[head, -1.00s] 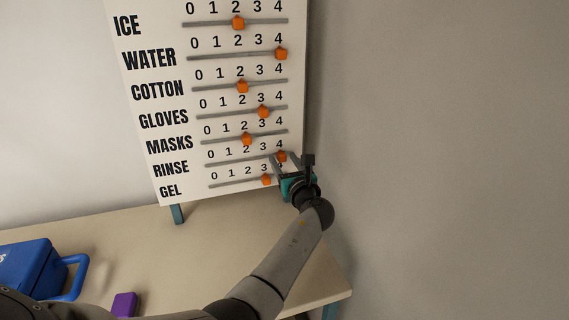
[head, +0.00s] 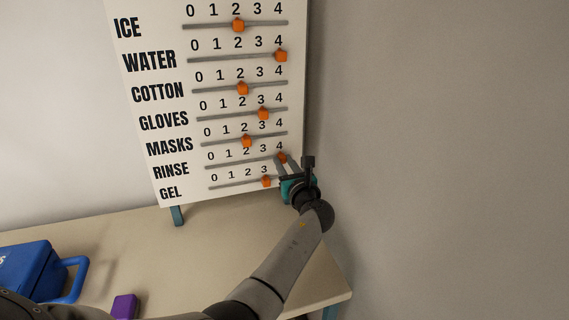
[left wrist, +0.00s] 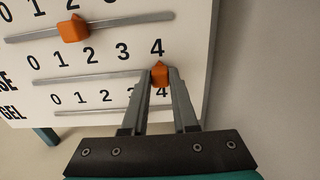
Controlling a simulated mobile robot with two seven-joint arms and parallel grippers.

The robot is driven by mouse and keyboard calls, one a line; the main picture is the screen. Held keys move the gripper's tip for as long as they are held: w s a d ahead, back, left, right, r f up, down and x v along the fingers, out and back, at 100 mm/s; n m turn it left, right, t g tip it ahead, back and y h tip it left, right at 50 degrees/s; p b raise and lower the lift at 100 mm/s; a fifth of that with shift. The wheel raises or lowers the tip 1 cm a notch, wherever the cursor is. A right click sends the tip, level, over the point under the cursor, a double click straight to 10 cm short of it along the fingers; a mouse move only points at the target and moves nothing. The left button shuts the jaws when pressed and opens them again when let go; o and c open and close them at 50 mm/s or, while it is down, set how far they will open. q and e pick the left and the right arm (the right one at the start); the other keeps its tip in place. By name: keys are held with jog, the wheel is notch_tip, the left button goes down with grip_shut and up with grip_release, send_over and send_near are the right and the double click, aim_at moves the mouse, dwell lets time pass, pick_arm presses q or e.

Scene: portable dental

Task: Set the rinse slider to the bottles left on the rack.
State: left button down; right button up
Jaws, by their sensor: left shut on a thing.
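The white slider board (head: 150,105) stands on the table and has several labelled rows with orange knobs. The rinse row's orange knob (head: 282,158) is at the right end of its track, by the 4. My left gripper (head: 281,163) reaches it from the lower right. In the left wrist view, the two fingers of the left gripper (left wrist: 160,80) are shut on the rinse knob (left wrist: 159,69), just under the 4. The gel knob is mostly hidden there but shows in the head view (head: 266,181). My right gripper is not in view, and no rack or bottles are seen.
The masks knob (head: 247,142) is just above the rinse row, near 2. A blue box (head: 28,268) with a handle and a purple block (head: 124,305) are on the beige table (head: 200,250). A grey wall is to the right.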

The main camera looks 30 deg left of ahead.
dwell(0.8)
pick_arm(q)
jog(key=s+a+p, duration=0.2)
jog(key=s+p, duration=0.1)
jog(key=shift+a+r, duration=0.1)
jog(key=shift+a, duration=0.15)
jog(key=shift+s+a+p, duration=0.2)
jog(key=shift+s+p, duration=0.05)
jog(key=shift+p, duration=0.1)
jog(key=c, duration=0.7)
grip_release()
jog(key=shift+d, duration=0.1)
